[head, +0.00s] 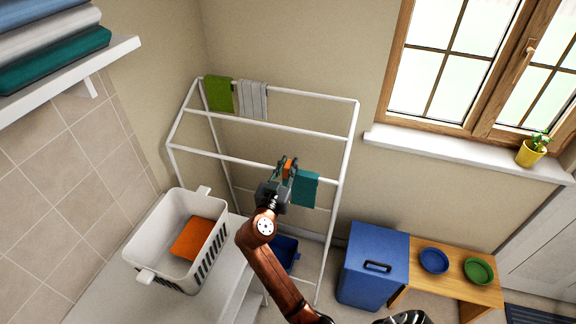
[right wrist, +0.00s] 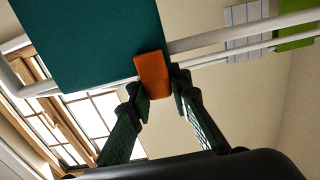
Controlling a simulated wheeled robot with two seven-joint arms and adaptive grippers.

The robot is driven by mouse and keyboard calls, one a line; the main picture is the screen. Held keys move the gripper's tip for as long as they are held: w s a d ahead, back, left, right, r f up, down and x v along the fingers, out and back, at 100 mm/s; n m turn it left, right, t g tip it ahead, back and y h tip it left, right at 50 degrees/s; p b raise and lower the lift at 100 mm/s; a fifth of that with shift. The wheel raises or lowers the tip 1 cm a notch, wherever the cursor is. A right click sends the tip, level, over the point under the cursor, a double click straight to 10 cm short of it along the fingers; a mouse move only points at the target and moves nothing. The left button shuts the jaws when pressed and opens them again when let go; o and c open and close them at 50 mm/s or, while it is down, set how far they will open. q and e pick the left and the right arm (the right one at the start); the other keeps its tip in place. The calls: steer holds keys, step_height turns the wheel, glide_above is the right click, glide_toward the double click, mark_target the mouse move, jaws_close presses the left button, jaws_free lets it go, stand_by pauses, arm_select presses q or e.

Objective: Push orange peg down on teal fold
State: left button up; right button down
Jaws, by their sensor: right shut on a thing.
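The teal fold (head: 304,190) is a cloth hanging over a rail of the white drying rack. It fills the upper left of the right wrist view (right wrist: 90,42). The orange peg (head: 287,168) is at the cloth's left edge in the head view, by the rail. In the right wrist view the peg (right wrist: 153,76) overlaps the cloth's edge; how far it grips the cloth is hidden. My right gripper (right wrist: 158,84) is shut on the peg, with a dark finger on each side. My left gripper is not in view.
The white rack (head: 290,128) also holds a green cloth (head: 218,94) and a striped cloth (head: 252,99). A white basket (head: 140,250) with an orange cloth (head: 196,238) stands at left. A blue box (head: 372,265) and a wooden bench (head: 455,284) stand at lower right.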

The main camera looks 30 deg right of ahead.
mark_target(288, 164)
steer(key=shift+f, duration=0.2)
steer(key=c, duration=1.7)
jaws_free()
steer(key=shift+r, duration=0.1)
step_height(288, 164, up, 10)
steer(key=shift+f, duration=0.1)
